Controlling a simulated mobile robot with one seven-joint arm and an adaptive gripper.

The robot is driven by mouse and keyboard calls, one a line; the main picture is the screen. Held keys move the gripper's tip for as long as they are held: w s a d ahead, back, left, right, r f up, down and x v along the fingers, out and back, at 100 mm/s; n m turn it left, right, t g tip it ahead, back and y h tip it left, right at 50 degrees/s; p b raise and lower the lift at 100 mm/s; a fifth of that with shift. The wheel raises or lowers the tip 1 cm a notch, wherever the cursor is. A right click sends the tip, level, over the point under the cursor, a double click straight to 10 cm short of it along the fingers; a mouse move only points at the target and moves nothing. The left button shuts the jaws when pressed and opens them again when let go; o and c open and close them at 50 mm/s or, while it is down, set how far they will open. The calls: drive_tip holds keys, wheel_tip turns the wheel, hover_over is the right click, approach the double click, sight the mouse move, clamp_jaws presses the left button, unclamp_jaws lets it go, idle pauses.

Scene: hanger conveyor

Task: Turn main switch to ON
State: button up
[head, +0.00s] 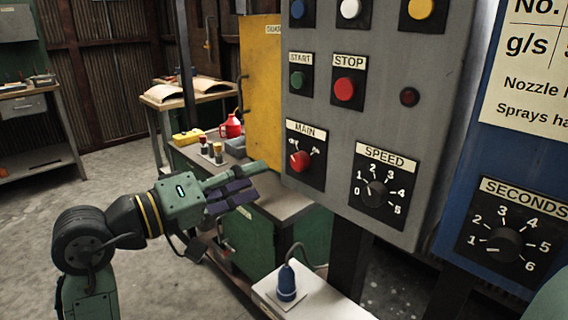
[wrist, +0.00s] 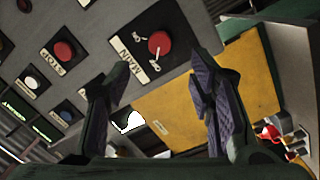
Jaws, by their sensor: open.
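The main switch (head: 300,160) is a red rotary knob on a black plate labelled MAIN, low on the left side of the grey control panel (head: 385,125). Its marks are too small to read surely in the head view. In the wrist view the red knob (wrist: 159,43) shows at the top centre, beyond the fingertips. My gripper (head: 250,182) is left of and below the switch, apart from the panel. In the wrist view its two fingers (wrist: 160,85) are spread with nothing between them.
The SPEED dial (head: 375,194) sits right of the switch. A red STOP button (head: 345,89) and green START button (head: 297,80) are above. A yellow cabinet (head: 262,95) stands behind. A bench with bottles and a red can (head: 231,126) is behind my gripper.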

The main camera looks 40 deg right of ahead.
sight(295, 162)
drive_tip(key=d+p, duration=0.2)
drive_tip(key=d, duration=0.7)
drive_tip(key=shift+d, duration=0.2)
drive_tip(key=c, duration=1.2)
drive_tip(key=shift+o, duration=0.2)
